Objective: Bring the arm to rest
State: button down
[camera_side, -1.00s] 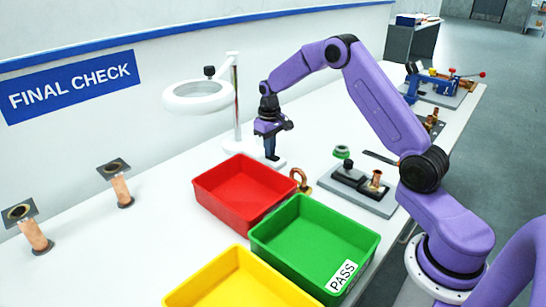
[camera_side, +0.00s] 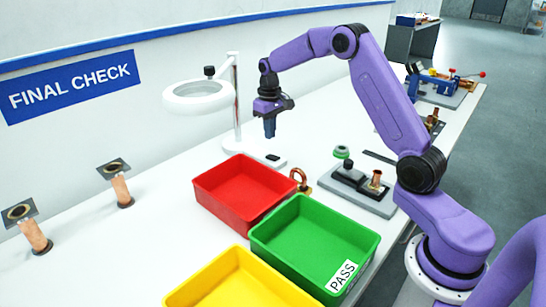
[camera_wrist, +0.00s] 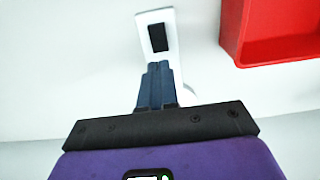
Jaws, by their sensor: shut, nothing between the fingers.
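My gripper (camera_side: 269,128) hangs pointing down, in the air above the white base of the ring lamp in the side view. Its dark blue fingers are together with nothing between them. In the wrist view the shut fingers (camera_wrist: 157,82) show below the lamp's white base (camera_wrist: 172,55) with its black pad (camera_wrist: 158,37). My purple arm arches over the bench from the right.
A red bin (camera_side: 240,215), a green PASS bin (camera_side: 290,240) and a yellow bin (camera_side: 240,290) stand in front. The ring lamp (camera_side: 197,95) is left of my gripper.

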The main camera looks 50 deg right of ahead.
jog(key=shift+r, duration=0.3)
jog(key=s+a+r+n, duration=0.3)
jog(key=s+a, duration=0.5)
jog(key=a, duration=0.1)
jog(key=s+a+r+n, duration=0.2)
jog(key=s+a+n, duration=0.1)
jog(key=s+a, duration=0.6)
jog(key=s+d+n, duration=0.1)
jog(key=s+n, duration=0.5)
jog(key=s, duration=1.7)
jog(key=shift+s+d+f+n, duration=0.3)
jog(key=shift+s+d+f, duration=0.05)
jog(key=shift+f, duration=0.1)
